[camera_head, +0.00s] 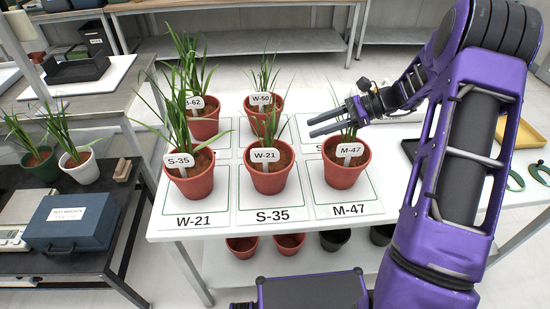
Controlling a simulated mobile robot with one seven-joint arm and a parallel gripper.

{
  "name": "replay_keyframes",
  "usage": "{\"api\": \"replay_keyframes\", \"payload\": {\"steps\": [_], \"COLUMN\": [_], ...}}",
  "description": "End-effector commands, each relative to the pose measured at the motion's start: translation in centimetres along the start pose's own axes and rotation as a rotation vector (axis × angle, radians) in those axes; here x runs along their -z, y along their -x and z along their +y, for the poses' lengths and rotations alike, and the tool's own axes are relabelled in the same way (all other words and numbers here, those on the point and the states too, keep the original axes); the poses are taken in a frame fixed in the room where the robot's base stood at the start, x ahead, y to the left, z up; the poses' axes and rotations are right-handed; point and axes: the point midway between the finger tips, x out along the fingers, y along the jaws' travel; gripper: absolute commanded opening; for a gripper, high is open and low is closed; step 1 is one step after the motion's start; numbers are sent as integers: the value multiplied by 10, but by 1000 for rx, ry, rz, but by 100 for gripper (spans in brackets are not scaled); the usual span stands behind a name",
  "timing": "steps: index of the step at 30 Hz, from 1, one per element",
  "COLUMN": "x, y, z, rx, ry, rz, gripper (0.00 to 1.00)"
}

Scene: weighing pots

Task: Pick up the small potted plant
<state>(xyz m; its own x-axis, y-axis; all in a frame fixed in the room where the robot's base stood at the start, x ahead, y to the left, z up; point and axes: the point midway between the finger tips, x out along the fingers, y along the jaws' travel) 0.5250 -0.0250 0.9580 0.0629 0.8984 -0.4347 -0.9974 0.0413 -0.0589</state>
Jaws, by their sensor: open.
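Several red-brown pots with grassy plants and white tags stand on the white table; which one is the small potted plant I cannot tell. In front are the pot tagged S-35 (192,186), the pot tagged W-21 (268,182) and the pot tagged M-47 (343,175). Behind are the pot tagged W-50 (262,121) and a pot whose tag ends in 62 (204,127). My gripper (311,126) is open and empty, its fingers pointing left. In the picture it overlaps the upper leaves of the M-47 plant; whether they touch is unclear.
The white table (160,228) has printed mats; the S-35 and W-21 pots stand on each other's labelled mats. A blue case (72,222) sits on the left bench. Empty pots (290,245) stand below.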

Motion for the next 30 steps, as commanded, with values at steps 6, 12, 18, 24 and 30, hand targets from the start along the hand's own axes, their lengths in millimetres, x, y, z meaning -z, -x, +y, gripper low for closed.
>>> {"api": "replay_keyframes", "payload": {"steps": [6,12,18,24,30], "x": [-5,-7,-9,-10,-9], "y": [-14,-57,-98,-119,-130], "z": [10,11,12,12,13], "rx": [-30,-30,-28,-26,-26], "ry": [-59,-56,-57,-55,-56], "rz": [-65,-63,-60,-60,-59], "gripper": [43,43,43,43,43]}}
